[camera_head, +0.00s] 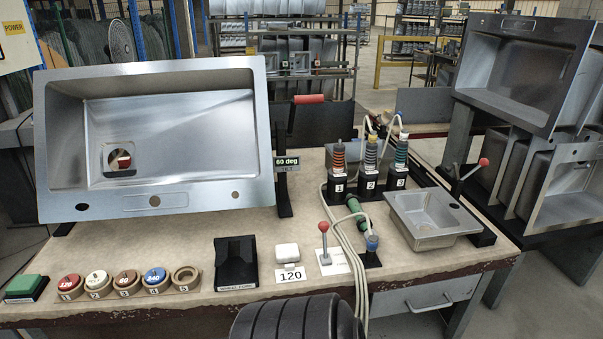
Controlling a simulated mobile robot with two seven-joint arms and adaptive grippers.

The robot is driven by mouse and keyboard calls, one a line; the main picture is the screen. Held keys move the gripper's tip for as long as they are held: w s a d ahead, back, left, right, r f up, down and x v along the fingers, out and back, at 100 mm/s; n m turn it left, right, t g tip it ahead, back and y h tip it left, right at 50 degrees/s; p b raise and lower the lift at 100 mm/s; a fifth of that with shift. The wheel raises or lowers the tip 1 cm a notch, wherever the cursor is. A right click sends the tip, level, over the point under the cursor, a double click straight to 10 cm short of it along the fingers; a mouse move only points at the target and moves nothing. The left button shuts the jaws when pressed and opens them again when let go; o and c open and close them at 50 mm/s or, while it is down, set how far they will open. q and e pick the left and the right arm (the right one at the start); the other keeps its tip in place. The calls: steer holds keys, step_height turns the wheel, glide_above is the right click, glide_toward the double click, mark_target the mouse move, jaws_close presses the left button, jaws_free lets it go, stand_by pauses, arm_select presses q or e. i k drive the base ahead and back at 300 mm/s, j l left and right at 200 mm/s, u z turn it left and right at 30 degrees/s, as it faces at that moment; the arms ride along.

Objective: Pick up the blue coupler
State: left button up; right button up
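A small blue piece (372,242), which looks like the blue coupler, sits at the lower end of a green-handled tool (357,212) by a black stand on the bench. Pale hoses run close beside it on the left. Its exact shape is too small to tell. Neither my left nor my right gripper is in view.
The bench (215,306) holds a large tilted sink (170,120), a small sink (432,218), several numbered discs (112,283), a black holder (236,262), a red-knobbed lever (324,240) and three numbered tools (370,170). Stacked sinks (525,70) stand at right.

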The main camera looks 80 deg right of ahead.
mark_target(372, 242)
steer(key=z, duration=3.25)
